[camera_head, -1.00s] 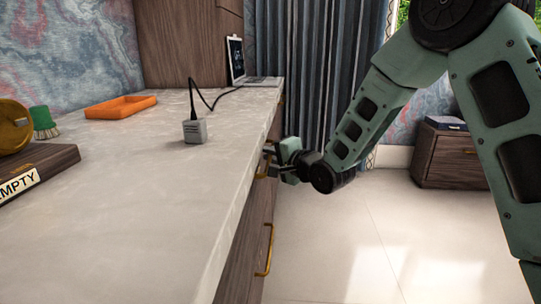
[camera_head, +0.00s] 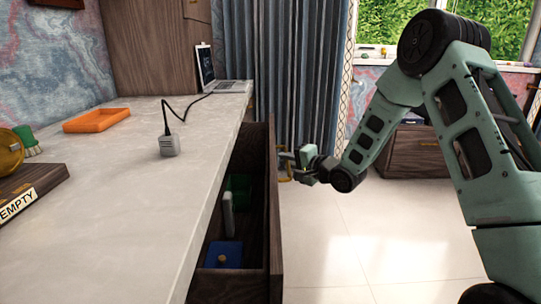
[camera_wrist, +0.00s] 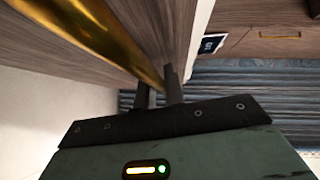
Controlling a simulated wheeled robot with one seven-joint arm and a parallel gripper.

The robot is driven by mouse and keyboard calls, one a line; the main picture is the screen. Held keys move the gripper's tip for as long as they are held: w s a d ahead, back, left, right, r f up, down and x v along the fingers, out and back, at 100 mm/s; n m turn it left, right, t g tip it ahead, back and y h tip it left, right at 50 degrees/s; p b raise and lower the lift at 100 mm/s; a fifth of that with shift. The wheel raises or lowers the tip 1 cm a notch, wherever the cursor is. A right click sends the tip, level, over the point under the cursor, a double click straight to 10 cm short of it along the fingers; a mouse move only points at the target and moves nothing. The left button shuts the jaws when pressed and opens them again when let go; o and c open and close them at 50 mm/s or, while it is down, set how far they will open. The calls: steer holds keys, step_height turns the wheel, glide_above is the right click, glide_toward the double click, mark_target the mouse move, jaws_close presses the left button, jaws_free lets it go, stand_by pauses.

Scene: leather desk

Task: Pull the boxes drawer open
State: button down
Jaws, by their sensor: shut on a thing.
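The boxes drawer (camera_head: 273,215) is a dark wood drawer standing well out from under the desk's right edge. Inside it I see a green box (camera_head: 238,185), a pale upright item (camera_head: 228,214) and a blue box (camera_head: 223,254) with a small tan knob-like spot. A brass handle (camera_head: 286,166) is on the drawer's outer front; it also shows large in the wrist view (camera_wrist: 105,35). My gripper (camera_head: 294,160) is at this handle, outside the drawer front, with its fingers (camera_wrist: 163,88) shut on the handle. The exact contact is partly hidden.
On the pale desktop (camera_head: 120,215) are a grey block with a cable (camera_head: 169,146), an orange tray (camera_head: 97,120), a laptop (camera_head: 207,68) and a wooden stand marked EMPTY (camera_head: 35,185). A wooden cabinet (camera_head: 413,155) stands behind my arm. The floor to the right is clear.

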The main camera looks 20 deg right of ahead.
steer(key=s+d+p, duration=0.4)
steer(key=d, duration=0.6)
steer(key=s+d+p, duration=0.4)
steer(key=d, duration=0.6)
steer(key=s+d+p, duration=0.4)
steer(key=s+d, duration=0.1)
steer(key=d, duration=0.6)
steer(key=shift+f, duration=0.1)
steer(key=c, duration=1.8)
jaws_free()
steer(key=shift+o, duration=0.2)
steer(key=p+v, duration=0.2)
steer(key=v, duration=1.5)
steer(key=shift+s, duration=0.2)
